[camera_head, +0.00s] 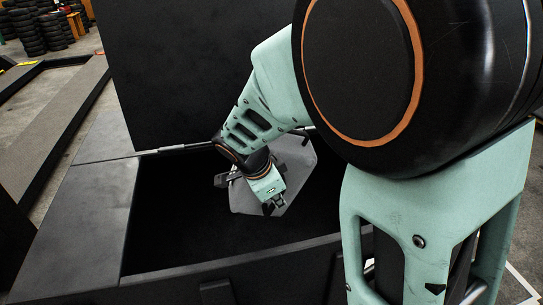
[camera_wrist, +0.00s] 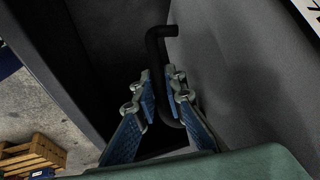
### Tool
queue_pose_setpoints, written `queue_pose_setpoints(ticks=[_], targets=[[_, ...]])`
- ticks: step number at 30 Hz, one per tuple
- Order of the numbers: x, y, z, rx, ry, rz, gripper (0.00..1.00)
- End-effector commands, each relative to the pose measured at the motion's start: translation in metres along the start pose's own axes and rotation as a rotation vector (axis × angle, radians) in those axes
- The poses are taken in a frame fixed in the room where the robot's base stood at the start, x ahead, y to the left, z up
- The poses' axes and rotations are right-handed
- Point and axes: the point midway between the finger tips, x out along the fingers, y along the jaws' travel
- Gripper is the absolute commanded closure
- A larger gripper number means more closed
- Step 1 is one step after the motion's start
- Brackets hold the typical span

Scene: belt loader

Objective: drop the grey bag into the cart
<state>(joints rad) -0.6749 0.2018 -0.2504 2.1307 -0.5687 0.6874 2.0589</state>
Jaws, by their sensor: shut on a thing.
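The grey bag (camera_head: 304,172) hangs from my gripper (camera_head: 272,203) over the open top of the black cart (camera_head: 205,274). My arm hides part of the bag. In the wrist view, my gripper (camera_wrist: 166,98) is shut on the bag's black bent handle (camera_wrist: 154,48). The bag's grey side (camera_wrist: 240,85) fills the right of that view. The bag shows within the outline of the cart's opening. I cannot tell how far it is above the cart's dark floor.
A tall black panel (camera_head: 190,65) rises behind the cart's opening. A flat grey ledge (camera_head: 85,215) lies to the left. Stacked tyres (camera_head: 30,32) stand far back left. A wooden pallet (camera_wrist: 33,154) sits on the floor in the wrist view.

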Motion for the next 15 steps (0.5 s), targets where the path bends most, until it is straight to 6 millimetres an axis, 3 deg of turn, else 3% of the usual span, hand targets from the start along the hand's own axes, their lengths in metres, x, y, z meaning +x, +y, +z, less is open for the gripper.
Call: queue_pose_setpoints(ticks=[6, 15], targets=[[0.0131, 0.0001, 0.0053, 0.004, 0.0, -0.008, 1.0], [0.0138, 0.0001, 0.0057, 0.004, -0.001, -0.009, 1.0]])
